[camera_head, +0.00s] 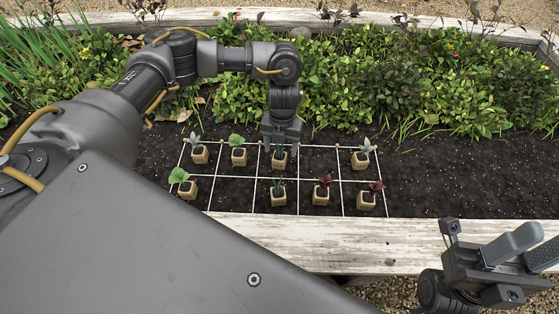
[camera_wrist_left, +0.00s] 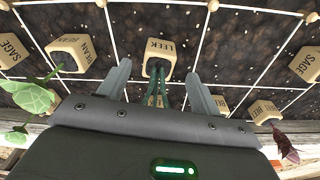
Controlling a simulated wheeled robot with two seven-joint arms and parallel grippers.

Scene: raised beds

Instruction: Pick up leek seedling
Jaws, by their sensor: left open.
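A leek seedling in a tan pot (camera_head: 279,161) stands in the far row of the planting grid. The left wrist view shows this pot (camera_wrist_left: 158,52) marked LEEK, with green leaves between the fingers. My left gripper (camera_head: 280,147) is open above it, pointing down, one finger on each side; in the wrist view the fingers (camera_wrist_left: 158,75) show a gap to the pot. A second leek seedling (camera_head: 278,196) stands in the near row. My right gripper (camera_head: 524,249) is at the lower right, away from the plants; its opening is unclear.
Pots of bean (camera_head: 238,157), sage (camera_head: 199,155) and beet (camera_head: 321,196) stand in nearby squares. Another sage (camera_head: 361,161) is to the right. A white string grid (camera_head: 340,180) crosses the soil. A wooden edge (camera_head: 400,240) runs in front. Leafy plants grow behind; bare soil lies right.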

